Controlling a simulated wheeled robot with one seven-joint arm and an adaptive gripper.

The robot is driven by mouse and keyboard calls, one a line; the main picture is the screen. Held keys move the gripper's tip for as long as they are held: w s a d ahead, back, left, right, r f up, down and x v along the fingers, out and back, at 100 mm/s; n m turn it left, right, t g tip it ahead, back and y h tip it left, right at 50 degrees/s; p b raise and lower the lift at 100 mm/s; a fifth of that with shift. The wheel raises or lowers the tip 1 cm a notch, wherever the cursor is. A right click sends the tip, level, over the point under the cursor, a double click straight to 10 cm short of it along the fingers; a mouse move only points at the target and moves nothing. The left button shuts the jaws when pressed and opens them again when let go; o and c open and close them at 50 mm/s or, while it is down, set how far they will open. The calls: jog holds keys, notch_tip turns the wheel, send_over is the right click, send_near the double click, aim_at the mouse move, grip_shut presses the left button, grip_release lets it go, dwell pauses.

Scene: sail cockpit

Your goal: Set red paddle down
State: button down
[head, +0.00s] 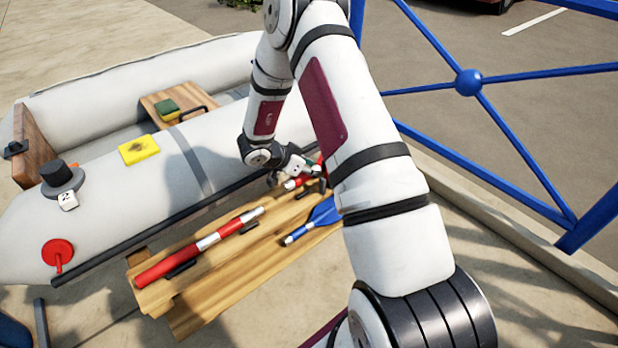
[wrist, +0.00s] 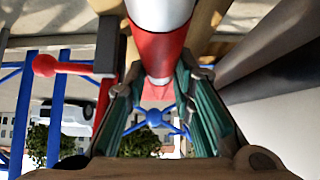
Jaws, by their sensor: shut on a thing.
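The red paddle (head: 292,184) is at the far end of the wooden bench, with a red and white shaft partly hidden behind my gripper and arm. My gripper (head: 300,172) is low over that end of the bench and shut on the paddle. In the wrist view the paddle's red and white shaft (wrist: 160,46) lies between the teal-padded fingers of my gripper (wrist: 160,78). I cannot tell whether the paddle touches the bench. A blue paddle (head: 313,220) lies on the bench (head: 240,285) closer to the camera.
A red and white tube (head: 200,246) lies along the bench's left side. The grey inflatable boat (head: 100,240) borders the bench, with a yellow pad (head: 139,150) on its side tube. A blue railing (head: 510,155) stands at the right. Bare planks show between the tube and blue paddle.

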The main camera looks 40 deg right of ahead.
aim_at(286, 183)
notch_tip(286, 183, down, 3)
jog(key=shift+b, duration=0.4)
jog(key=c, duration=1.7)
grip_release()
jog(key=shift+f, duration=0.1)
jog(key=shift+o, duration=0.2)
jog(key=shift+r, duration=0.25)
jog(key=p+v, duration=0.3)
jog(key=v, duration=0.9)
jog(key=shift+f+p, duration=0.1)
jog(key=shift+p, duration=0.25)
